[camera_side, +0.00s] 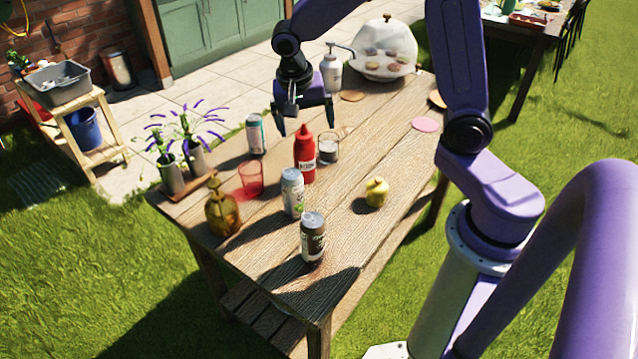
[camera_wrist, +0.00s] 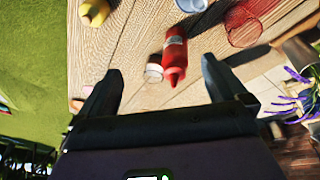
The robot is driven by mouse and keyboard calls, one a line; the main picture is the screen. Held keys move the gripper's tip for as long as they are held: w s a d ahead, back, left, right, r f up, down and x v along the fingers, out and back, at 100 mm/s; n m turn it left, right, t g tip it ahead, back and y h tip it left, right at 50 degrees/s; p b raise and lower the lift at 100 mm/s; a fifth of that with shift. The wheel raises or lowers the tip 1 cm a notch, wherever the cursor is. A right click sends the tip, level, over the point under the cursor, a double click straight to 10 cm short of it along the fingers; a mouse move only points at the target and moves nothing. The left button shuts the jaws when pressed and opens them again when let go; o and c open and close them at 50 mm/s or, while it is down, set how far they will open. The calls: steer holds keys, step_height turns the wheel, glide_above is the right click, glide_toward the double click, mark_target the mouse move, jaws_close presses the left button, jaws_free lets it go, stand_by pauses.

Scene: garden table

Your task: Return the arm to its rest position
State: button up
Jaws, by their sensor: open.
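My gripper (camera_side: 305,116) is open and empty, held above the far half of the wooden table (camera_side: 345,190). Its two fingers (camera_wrist: 160,88) also show apart in the wrist view. A red squeeze bottle (camera_side: 305,158) stands below and a little nearer the side camera. In the wrist view the red bottle (camera_wrist: 175,58) lies beyond the fingertips, with nothing between the fingers touching them. A small glass with a pale filling (camera_side: 328,148) stands right beside the bottle.
A white pump bottle (camera_side: 331,72) and a domed food cover (camera_side: 385,50) are at the far end. Potted lavender (camera_side: 195,158) stands at the left edge.

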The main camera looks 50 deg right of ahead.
steer(key=s+a+r+n+y, duration=0.1)
steer(key=s+a+n, duration=0.2)
steer(key=s+n, duration=0.2)
steer(key=s+a+r+n, duration=0.1)
steer(key=s+a+n, duration=0.2)
steer(key=s+n, duration=0.3)
steer(key=shift+s+r+y, duration=0.2)
steer(key=shift+s+y, duration=0.2)
steer(key=shift+s, duration=0.5)
steer(key=s+n, duration=0.5)
steer(key=s, duration=0.1)
steer(key=s+n+y, duration=0.1)
steer(key=s+n, duration=0.4)
steer(key=s, duration=0.1)
steer(key=shift+s+d+r+n+y, duration=0.1)
steer(key=shift+s+d+n+y, duration=0.1)
steer(key=shift+s+n+y, duration=0.15)
steer(key=w+d+f+n+t+y, duration=0.8)
steer(key=d+f+n+t, duration=0.2)
steer(key=d+f+n, duration=0.3)
steer(key=shift+n, duration=0.25)
steer(key=shift+a+r+x, duration=0.15)
steer(key=shift+r+x, duration=0.1)
steer(key=shift+x, duration=1.5)
steer(key=shift+a+r+x, duration=0.1)
steer(key=shift+r+x, duration=0.1)
steer(key=shift+x, duration=1.6)
steer(key=shift+a+r+x, duration=0.15)
steer(key=shift+r+x, duration=0.1)
steer(key=shift+x, duration=1.5)
